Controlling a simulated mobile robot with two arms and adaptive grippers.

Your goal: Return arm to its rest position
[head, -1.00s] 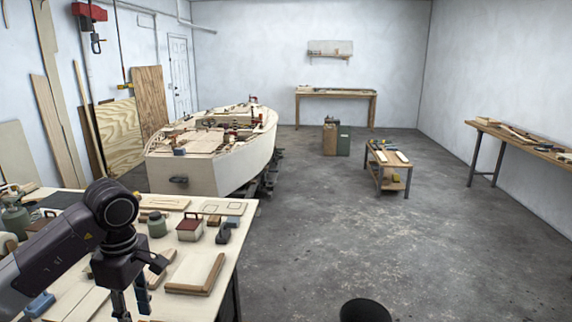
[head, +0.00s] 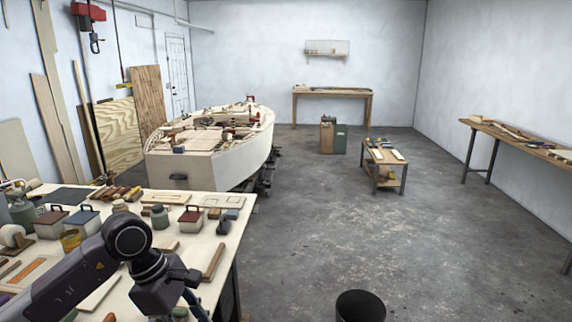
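My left arm (head: 70,277) comes in from the lower left, dark grey, and reaches over the near workbench (head: 228,240). Its elbow-like joint is bent and the wrist hangs toward the bottom edge of the picture. My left gripper (head: 188,308) is only partly seen at the bottom edge, and its fingertips are cut off, so its opening and any contents cannot be made out. My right arm and gripper are not in view.
The bench holds lidded boxes (head: 190,218), a green jar (head: 160,216), a wooden board (head: 214,262) and several tools close to the arm. A plywood boat hull (head: 215,165) stands behind it. A black bin (head: 360,306) is at the bottom.

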